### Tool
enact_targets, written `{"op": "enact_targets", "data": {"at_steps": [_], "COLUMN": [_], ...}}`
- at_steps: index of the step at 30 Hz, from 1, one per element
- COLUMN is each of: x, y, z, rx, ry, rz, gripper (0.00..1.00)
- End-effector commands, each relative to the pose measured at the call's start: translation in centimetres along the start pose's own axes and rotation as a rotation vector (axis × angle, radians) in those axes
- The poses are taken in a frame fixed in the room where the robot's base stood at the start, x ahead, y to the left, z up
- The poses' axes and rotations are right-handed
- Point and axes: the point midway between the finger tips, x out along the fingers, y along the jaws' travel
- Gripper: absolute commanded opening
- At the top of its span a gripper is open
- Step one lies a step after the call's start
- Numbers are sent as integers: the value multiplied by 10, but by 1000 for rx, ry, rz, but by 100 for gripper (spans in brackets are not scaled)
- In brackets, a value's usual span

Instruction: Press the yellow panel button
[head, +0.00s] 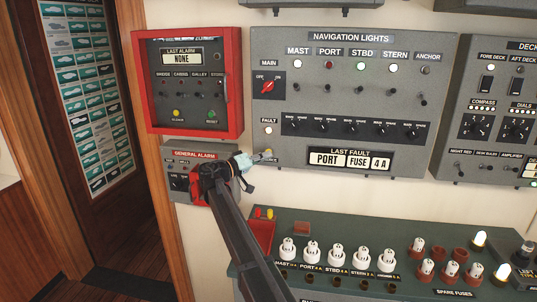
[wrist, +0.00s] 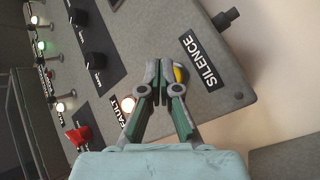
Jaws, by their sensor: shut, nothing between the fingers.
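The yellow button (wrist: 181,74) sits on the grey panel next to the SILENCE label (wrist: 200,60) in the wrist view. My gripper (wrist: 160,72) is shut and empty. Its fingertips lie over the button's left side in that view and hide part of it. I cannot tell whether they touch it. In the head view my gripper (head: 264,156) is at the lower left corner of the navigation lights panel (head: 335,100), below the white FAULT lamp (head: 268,131). There the fingers largely cover the button.
A red-framed alarm box (head: 138,85) to the left has another yellow button (head: 177,113) and a green one (head: 212,114). The general alarm box (head: 172,158) is behind my arm. A fuse bench (head: 350,232) lies below. A red switch (wrist: 77,136) is on the panel.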

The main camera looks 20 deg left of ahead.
Motion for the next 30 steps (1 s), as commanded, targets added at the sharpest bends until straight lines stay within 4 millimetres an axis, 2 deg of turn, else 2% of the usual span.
{"op": "enact_targets", "data": {"at_steps": [30], "x": [6], "y": [-5], "z": [-5], "rx": [0], "ry": [0], "rz": [0], "gripper": [0]}}
